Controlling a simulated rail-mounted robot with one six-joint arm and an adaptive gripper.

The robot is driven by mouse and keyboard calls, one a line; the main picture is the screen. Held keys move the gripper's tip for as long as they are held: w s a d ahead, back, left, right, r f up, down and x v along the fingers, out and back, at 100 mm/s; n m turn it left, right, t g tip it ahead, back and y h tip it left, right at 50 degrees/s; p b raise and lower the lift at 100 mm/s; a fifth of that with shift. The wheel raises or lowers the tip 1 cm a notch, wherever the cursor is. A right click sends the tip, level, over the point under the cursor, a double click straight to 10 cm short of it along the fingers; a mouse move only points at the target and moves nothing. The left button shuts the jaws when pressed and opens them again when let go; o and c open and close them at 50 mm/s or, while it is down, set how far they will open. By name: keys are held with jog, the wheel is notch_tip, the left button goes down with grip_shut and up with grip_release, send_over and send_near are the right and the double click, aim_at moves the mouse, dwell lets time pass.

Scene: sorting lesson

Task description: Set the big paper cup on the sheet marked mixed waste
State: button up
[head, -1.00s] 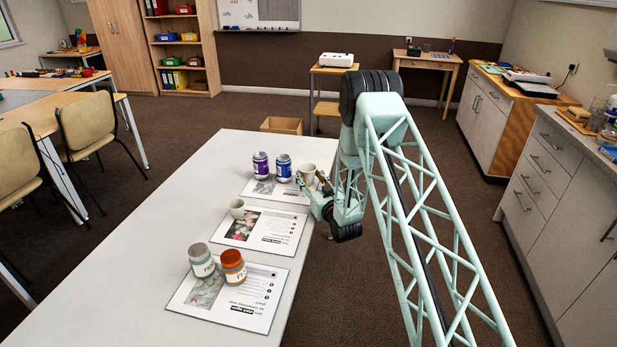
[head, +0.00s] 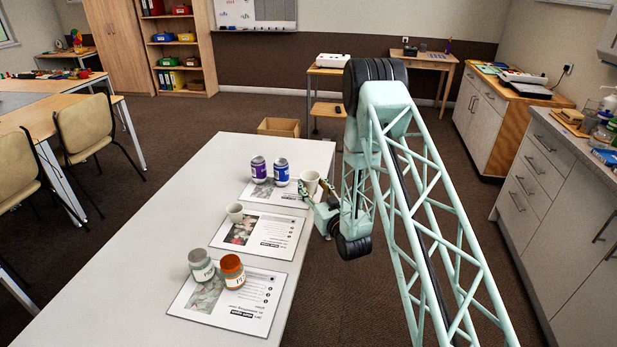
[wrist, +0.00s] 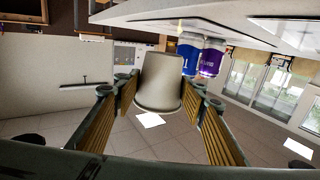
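The big paper cup (head: 310,182), plain and off-white, is at the far right of the white table, right of the blue can. In the wrist view the cup (wrist: 160,82) sits between my finger pads, which press close on both sides. Its base shows apart from the table surface there. My gripper (head: 318,192) reaches in from the right and is shut on the cup. Three printed sheets lie in a row: a far sheet (head: 292,201), a middle sheet (head: 262,232) and a near sheet (head: 245,312). Their titles are too small and upside down to read surely.
A purple can (head: 258,169) and a blue can (head: 281,172) stand on the far sheet. The table's left side (head: 150,245) is clear.

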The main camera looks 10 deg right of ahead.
aim_at(310, 186)
jog(key=shift+s+r+p, duration=0.15)
jog(key=shift+s+p, duration=0.05)
jog(key=shift+s, duration=1.35)
jog(key=shift+s+r+p, duration=0.15)
jog(key=shift+s+p, duration=0.05)
jog(key=shift+s, duration=1.35)
